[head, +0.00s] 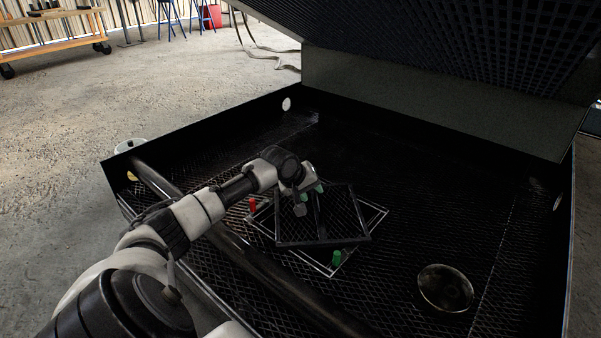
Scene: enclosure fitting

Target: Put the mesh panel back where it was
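The mesh panel (340,215) is a black square frame with dark mesh and a bar across it. It lies on or just above the enclosure's mesh floor, turned relative to a pale square outline (376,222) under it. A red peg (252,204) stands at the outline's left, and a green peg (337,257) at its near corner. More green shows beside my gripper. My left gripper (301,205) is at the panel's upper left edge, pointing down. Its fingers are small and dark here, so its grip on the panel is unclear. My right gripper is out of view.
The enclosure has low black walls (430,133) and a raised gridded lid (450,35) overhead. A thick dark tube (260,268) crosses the near left side. A round bowl-like ring (445,288) sits at the right. The floor between panel and right wall is mostly clear.

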